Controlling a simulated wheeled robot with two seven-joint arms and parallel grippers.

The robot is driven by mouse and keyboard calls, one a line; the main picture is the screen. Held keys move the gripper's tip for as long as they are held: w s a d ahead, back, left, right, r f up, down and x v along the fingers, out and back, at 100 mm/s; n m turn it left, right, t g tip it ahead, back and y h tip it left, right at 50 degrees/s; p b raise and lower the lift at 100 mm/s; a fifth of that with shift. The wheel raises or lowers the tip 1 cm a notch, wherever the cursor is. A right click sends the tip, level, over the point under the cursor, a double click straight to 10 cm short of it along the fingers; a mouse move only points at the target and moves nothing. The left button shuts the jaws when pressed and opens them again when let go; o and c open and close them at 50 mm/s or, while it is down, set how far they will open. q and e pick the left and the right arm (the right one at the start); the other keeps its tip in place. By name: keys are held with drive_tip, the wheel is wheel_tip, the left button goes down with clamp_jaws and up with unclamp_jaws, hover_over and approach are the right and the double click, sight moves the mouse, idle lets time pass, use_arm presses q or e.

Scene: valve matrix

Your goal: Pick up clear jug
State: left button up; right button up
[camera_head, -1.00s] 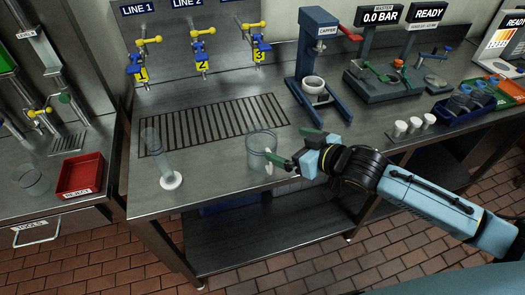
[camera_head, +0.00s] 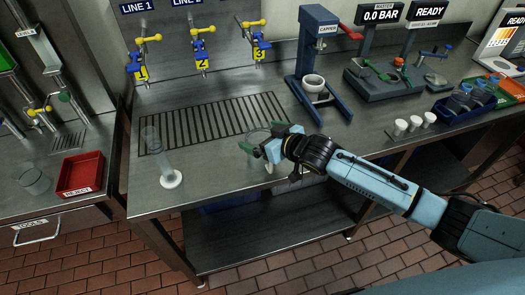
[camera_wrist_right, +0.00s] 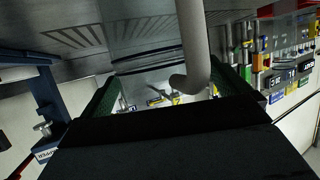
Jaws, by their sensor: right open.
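The clear jug (camera_head: 257,134) stands at the front of the steel bench, largely hidden behind my right gripper (camera_head: 263,141) in the head view. My right gripper's green fingers are open, one on each side of the jug area. In the right wrist view, the jug's see-through wall (camera_wrist_right: 145,35) fills the upper middle. Its pale handle (camera_wrist_right: 194,45) reaches down between the open fingers of the right gripper (camera_wrist_right: 166,90), closer to the finger at the right. I cannot tell whether either finger touches it. My left gripper is not in view.
A tall clear cylinder (camera_head: 153,150) on a white base stands left of the jug. A drain grate (camera_head: 205,123) lies behind it, and the blue capper (camera_head: 318,60) stands back right. A red reject tray (camera_head: 80,174) and another clear vessel (camera_head: 34,180) are far left.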

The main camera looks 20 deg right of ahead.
drive_tip(key=c, duration=1.3)
drive_tip(key=shift+r, duration=0.1)
